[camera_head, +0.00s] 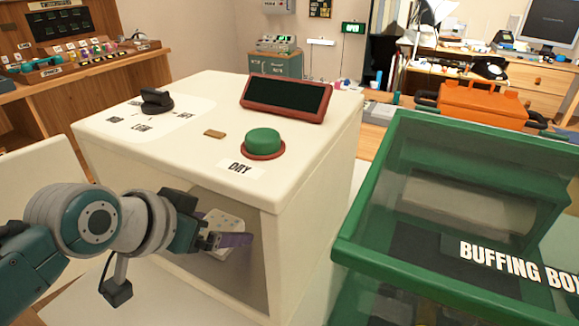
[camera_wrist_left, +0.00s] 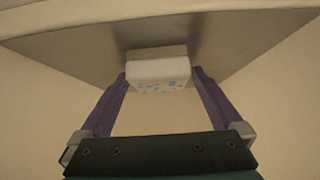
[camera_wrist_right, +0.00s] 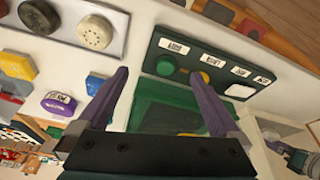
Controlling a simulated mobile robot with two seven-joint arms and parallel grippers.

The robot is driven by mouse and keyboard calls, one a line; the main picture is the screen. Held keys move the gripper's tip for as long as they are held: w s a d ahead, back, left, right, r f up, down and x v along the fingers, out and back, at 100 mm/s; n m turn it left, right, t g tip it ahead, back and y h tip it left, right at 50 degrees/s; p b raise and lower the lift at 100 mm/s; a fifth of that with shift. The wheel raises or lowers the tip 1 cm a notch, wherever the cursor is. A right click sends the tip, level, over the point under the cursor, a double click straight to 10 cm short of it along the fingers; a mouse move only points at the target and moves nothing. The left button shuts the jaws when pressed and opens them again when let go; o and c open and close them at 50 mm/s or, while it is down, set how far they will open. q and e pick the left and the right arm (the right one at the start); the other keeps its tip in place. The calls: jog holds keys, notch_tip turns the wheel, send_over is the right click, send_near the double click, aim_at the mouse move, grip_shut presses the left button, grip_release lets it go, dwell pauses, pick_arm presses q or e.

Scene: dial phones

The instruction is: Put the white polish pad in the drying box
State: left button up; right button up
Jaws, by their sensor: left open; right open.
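The white polish pad (camera_head: 222,222), a pale block with blue-grey spots, is inside the open front of the cream drying box (camera_head: 318,205). The box has a green DRY button on top. My left gripper (camera_head: 232,240) reaches into that opening, jaws open around the pad. In the left wrist view the pad (camera_wrist_left: 158,73) sits between the purple fingertips (camera_wrist_left: 158,76), with a small gap showing at its sides. Its underside contact is hard to tell. My right gripper (camera_wrist_right: 160,76) is open and empty in the right wrist view, and is outside the head view.
A green-framed buffing box (camera_head: 400,238) with clear panels stands right of the drying box. A dark screen (camera_head: 287,97) and a black knob (camera_head: 156,100) are on the drying box top. In the right wrist view a green button panel (camera_wrist_right: 215,65) lies ahead.

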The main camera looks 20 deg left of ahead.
pick_arm(q)
jog(key=shift+r, duration=0.25)
pick_arm(e)
jog(key=shift+r, duration=0.15)
pick_arm(q)
jog(key=d+p+v, duration=0.1)
jog(key=p+v, duration=0.3)
jog(key=v, duration=0.7)
jog(key=s+d+r+m+g, duration=0.1)
jog(key=s+d+g, duration=0.4)
jog(key=s, duration=0.8)
jog(key=shift+d, duration=0.35)
pick_arm(e)
notch_tip(320, 180, up, 4)
jog(key=shift+a+f, duration=0.1)
jog(key=shift+f, duration=0.05)
